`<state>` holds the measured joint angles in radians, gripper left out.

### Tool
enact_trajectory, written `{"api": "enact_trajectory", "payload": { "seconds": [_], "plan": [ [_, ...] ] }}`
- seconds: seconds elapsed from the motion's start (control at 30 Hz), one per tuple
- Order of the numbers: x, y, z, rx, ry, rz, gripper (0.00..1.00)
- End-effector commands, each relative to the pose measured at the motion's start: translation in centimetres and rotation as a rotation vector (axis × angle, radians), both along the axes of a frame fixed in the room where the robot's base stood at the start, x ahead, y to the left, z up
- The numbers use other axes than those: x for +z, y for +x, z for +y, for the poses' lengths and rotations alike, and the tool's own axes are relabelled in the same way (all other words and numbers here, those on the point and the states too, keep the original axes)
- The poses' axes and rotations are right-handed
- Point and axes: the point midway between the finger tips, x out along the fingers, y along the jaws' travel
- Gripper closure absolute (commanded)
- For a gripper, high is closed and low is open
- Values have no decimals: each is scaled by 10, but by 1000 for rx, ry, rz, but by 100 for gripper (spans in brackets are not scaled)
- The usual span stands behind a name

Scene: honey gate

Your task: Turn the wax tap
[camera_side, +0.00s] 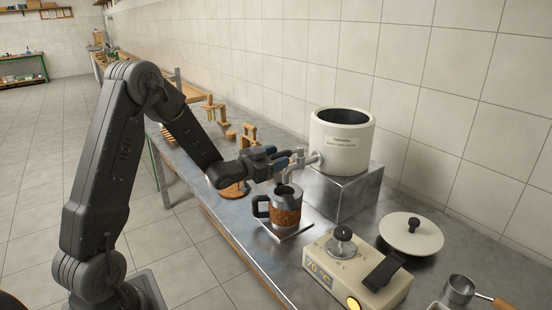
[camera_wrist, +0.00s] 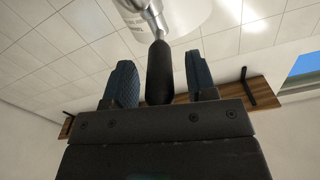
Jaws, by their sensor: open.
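A white pot (camera_side: 340,142) with a dark inside and a label stands on a metal block. A metal tap (camera_side: 297,165) sticks out from its lower left side. In the wrist view, the tap's dark handle (camera_wrist: 160,72) lies between my two blue-padded fingers, with a visible gap on both sides. My gripper (camera_wrist: 160,84) is open around the handle; in the side view my gripper (camera_side: 290,157) is at the tap, partly covering it. A mug (camera_side: 284,207) with a dark handle and a brown band stands below the tap on a small metal plate.
A cream heater unit (camera_side: 355,272) with a knob and a "70 °C" display stands at the front right. A white lid (camera_side: 411,235) lies behind it, and a metal scoop (camera_side: 459,290) is at the right edge. Wooden pieces (camera_side: 215,110) stand further back on the bench.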

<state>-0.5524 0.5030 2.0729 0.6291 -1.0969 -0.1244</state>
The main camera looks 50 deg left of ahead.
Motion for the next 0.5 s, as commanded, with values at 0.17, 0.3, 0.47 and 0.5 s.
{"api": "enact_trajectory", "payload": {
  "seconds": [0.17, 0.3, 0.47, 0.5],
  "plan": [
    [0, 1, 0, 0, 0, 1, 48],
    [0, 1, 0, 0, 0, 0, 53],
    [0, 1, 0, 0, 0, 0, 68],
    [0, 1, 0, 0, 0, 0, 72]
  ]
}}
